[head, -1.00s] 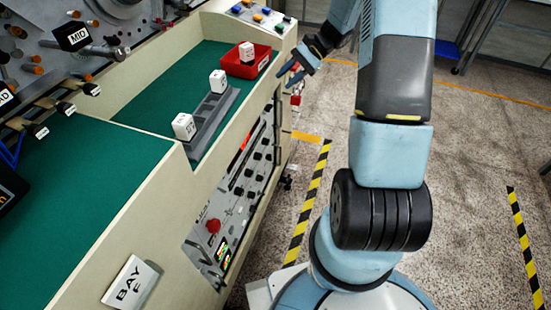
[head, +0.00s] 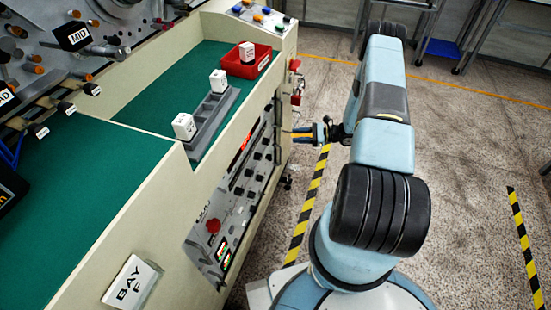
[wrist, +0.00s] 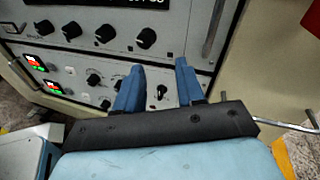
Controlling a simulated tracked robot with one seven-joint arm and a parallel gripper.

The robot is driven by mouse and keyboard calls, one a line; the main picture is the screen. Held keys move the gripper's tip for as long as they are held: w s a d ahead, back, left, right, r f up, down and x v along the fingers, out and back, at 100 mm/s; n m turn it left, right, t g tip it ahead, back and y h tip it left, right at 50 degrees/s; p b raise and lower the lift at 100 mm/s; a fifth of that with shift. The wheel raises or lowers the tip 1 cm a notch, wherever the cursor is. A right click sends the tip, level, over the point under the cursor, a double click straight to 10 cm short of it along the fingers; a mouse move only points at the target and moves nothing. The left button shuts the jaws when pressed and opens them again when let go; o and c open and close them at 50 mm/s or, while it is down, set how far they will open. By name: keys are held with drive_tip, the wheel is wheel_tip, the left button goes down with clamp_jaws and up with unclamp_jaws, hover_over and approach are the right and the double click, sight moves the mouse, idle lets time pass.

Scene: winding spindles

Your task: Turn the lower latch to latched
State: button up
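Two small red parts sit one above the other on the machine's end near its right corner, an upper one (head: 294,65) and a lower one (head: 296,99). They are too small to tell whether either is the lower latch, or how it is turned. My gripper (head: 302,134) is beside the machine's front, below the red parts. In the wrist view my gripper (wrist: 158,76) has its two blue fingers apart with nothing between them, in front of a grey panel. A thin bent metal rod (wrist: 290,122) shows right of the gripper.
The grey control panel (wrist: 90,60) carries several black knobs and lit displays. A red tray (head: 232,65) and a grey block rack (head: 214,112) are on the green top.

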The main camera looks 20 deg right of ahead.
drive_tip(key=s+f+m+t+h, duration=0.1)
drive_tip(key=s+f+m+t, duration=0.2)
drive_tip(key=f, duration=0.4)
drive_tip(key=s+f+m+t, duration=0.2)
drive_tip(key=f, duration=0.6)
approach(269, 157)
drive_tip(key=x, duration=0.7)
drive_tip(key=shift+w, duration=0.3)
drive_tip(key=shift+c, duration=0.2)
clamp_jaws()
